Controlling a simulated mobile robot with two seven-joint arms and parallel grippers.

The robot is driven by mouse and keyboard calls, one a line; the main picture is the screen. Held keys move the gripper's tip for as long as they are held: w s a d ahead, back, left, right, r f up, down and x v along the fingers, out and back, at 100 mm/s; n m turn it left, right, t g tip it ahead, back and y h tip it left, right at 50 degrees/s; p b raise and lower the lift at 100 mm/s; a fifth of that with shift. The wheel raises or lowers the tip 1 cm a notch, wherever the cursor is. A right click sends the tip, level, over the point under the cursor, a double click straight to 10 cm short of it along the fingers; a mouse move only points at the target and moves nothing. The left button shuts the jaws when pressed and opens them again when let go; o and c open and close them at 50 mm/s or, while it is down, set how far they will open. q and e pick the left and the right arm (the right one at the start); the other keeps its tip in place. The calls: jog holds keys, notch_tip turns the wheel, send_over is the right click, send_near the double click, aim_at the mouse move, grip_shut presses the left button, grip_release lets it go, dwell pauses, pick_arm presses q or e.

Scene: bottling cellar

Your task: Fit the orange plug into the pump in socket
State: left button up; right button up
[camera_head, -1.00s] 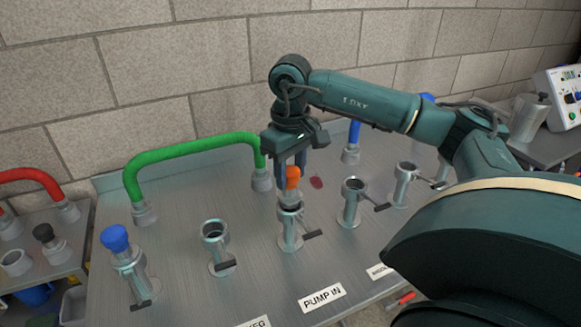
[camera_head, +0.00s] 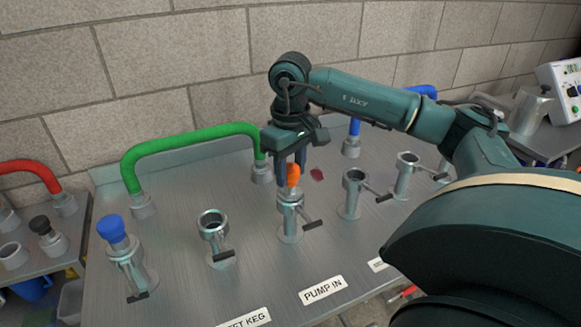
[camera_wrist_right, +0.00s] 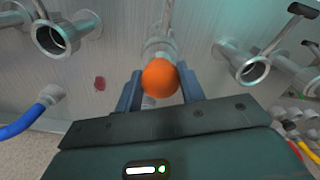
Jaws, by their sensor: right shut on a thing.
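The orange plug (camera_head: 293,176) is between the fingers of my right gripper (camera_head: 292,178), which is shut on its round knob. The plug's lower part sits at the mouth of the pump in socket (camera_head: 290,212), a steel pipe stub behind the PUMP IN label (camera_head: 323,290). How far it has gone in is hard to tell. In the right wrist view the orange knob (camera_wrist_right: 160,79) shows between the two blue fingers, with the socket (camera_wrist_right: 158,48) beyond it, partly hidden. My left gripper is not in view.
Open steel sockets stand left (camera_head: 213,228) and right (camera_head: 353,190) of the pump in socket, with black side handles. A blue plug (camera_head: 112,229) sits in the far-left socket. A green pipe (camera_head: 190,142) arches behind. A dark red spot (camera_head: 316,174) marks the panel.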

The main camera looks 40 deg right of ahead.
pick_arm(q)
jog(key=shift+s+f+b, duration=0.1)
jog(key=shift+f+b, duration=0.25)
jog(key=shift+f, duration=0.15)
pick_arm(e)
jog(key=shift+f, duration=0.4)
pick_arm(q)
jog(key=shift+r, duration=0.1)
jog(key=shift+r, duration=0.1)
pick_arm(e)
jog(key=o, duration=1)
jog(key=shift+o, duration=0.2)
jog(key=shift+r, duration=0.1)
notch_tip(320, 180, up, 8)
jog(key=shift+r, duration=0.15)
pick_arm(q)
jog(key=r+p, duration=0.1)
jog(key=p, duration=0.2)
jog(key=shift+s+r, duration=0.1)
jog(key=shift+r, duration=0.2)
pick_arm(e)
notch_tip(320, 180, up, 5)
jog(key=shift+f, duration=0.1)
